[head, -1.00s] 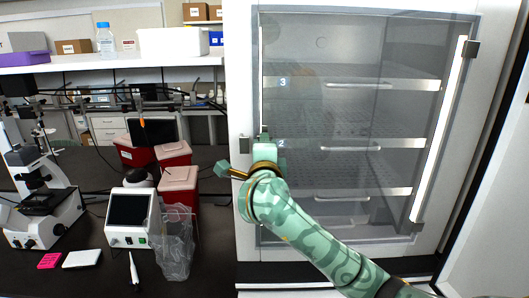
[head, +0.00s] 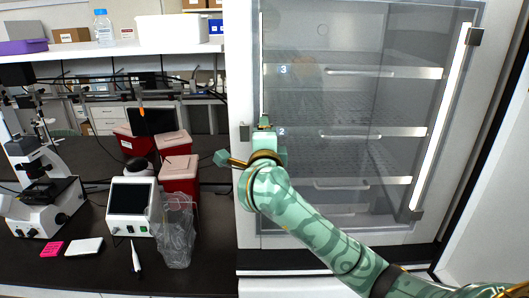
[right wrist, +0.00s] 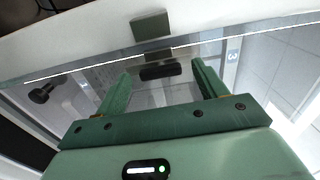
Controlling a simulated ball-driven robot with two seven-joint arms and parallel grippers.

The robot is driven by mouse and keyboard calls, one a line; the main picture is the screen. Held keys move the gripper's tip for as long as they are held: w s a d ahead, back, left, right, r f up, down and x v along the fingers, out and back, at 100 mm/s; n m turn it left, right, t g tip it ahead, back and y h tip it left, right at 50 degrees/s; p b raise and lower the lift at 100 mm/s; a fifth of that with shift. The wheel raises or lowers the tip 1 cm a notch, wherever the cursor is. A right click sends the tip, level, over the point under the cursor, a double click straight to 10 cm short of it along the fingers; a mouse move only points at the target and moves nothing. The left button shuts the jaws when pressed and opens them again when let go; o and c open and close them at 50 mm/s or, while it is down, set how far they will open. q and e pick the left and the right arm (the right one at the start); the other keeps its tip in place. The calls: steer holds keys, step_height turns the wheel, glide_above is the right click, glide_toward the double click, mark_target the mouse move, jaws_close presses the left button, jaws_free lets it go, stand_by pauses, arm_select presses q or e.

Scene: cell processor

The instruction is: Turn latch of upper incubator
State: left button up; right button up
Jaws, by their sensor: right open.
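The upper incubator (head: 243,190) has a white frame and a glass door. Its latch, a small dark grey block (head: 244,132), sits on the left part of the frame. My right gripper (head: 264,121) is in front of the door's left edge, just right of the latch in the picture. In the right wrist view, a dark block that looks like the latch (right wrist: 150,26) is on the white frame, beyond the open fingers (right wrist: 163,80). A second dark piece (right wrist: 160,71) shows between the fingers; I cannot tell if it is a reflection. My left gripper is out of view.
Shelves with handles (head: 375,132) stand behind the glass. A bright strip (head: 440,120) and dark hinges are at the door's right side. On the left, a black bench (head: 100,270) holds a microscope (head: 45,195), red bins (head: 180,178) and a small white device (head: 131,205).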

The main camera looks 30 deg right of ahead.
steer(key=b+v, duration=0.1)
steer(key=v, duration=1.4)
steer(key=shift+s, duration=0.35)
steer(key=shift+a, duration=0.1)
